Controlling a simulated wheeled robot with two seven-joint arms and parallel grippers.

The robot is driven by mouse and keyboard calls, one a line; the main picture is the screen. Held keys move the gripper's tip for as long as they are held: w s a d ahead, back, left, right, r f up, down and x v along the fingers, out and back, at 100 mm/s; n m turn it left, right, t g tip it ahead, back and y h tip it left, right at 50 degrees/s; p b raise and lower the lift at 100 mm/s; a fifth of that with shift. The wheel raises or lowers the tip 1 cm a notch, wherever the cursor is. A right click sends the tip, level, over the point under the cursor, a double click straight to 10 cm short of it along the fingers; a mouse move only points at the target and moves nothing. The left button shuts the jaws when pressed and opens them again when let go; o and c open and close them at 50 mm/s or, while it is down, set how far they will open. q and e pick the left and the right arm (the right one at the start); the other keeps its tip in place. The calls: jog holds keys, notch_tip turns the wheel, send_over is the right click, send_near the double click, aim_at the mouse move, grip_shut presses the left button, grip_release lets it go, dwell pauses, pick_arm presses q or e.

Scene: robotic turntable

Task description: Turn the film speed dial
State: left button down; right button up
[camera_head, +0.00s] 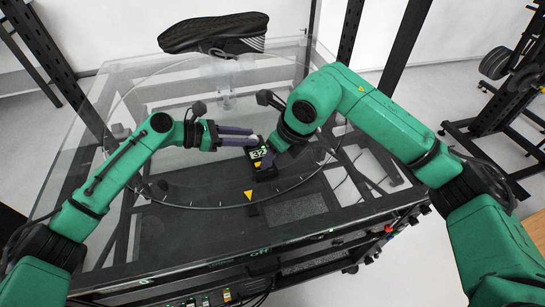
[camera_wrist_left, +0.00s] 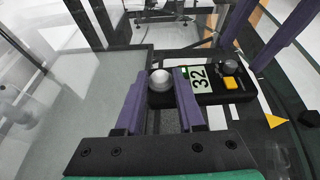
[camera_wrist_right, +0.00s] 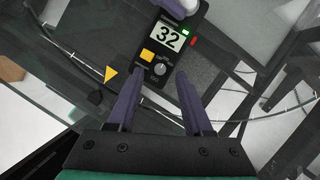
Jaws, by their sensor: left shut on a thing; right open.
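A black control box (camera_head: 262,168) with a lit display reading 32 lies by the turntable's edge; the display also shows in the left wrist view (camera_wrist_left: 200,79) and the right wrist view (camera_wrist_right: 166,37). The box has an orange button (camera_wrist_right: 147,55), a small dark knob (camera_wrist_right: 160,68) and a silver round knob (camera_wrist_left: 160,79) at one end. No label tells which knob is the film speed dial. My left gripper (camera_head: 252,139) is shut on the silver knob. My right gripper (camera_wrist_right: 159,76) is open and empty, its fingertips around the box's small-knob end; contact is unclear.
A black shoe (camera_head: 215,35) stands on a clear support (camera_head: 222,80) above the glass turntable (camera_head: 120,95). A yellow triangle marker (camera_head: 248,196) sits near the front rim. Two small dark lamp-like parts stand near my wrists. The left of the glass is clear.

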pick_arm(q)
jog(key=shift+f, duration=0.15)
pick_arm(e)
jog(key=shift+w+a+f, duration=0.15)
jog(key=shift+w+f, duration=0.05)
jog(key=shift+f, duration=0.4)
grip_shut()
jog(key=shift+n, duration=0.3)
jog(key=n+g, duration=0.1)
jog(key=n, duration=0.2)
jog(key=shift+w+y, duration=0.15)
jog(key=shift+y, duration=0.15)
jog(key=shift+w+d+n+g+y, duration=0.15)
jog(key=shift+n+g, duration=0.3)
jog(key=shift+n, duration=0.55)
jog(key=shift+w+d+n+g+y, duration=0.1)
jog(key=shift+n+g+y, duration=0.25)
jog(key=shift+n, duration=0.65)
pick_arm(q)
jog(key=shift+a, duration=0.1)
pick_arm(e)
grip_release()
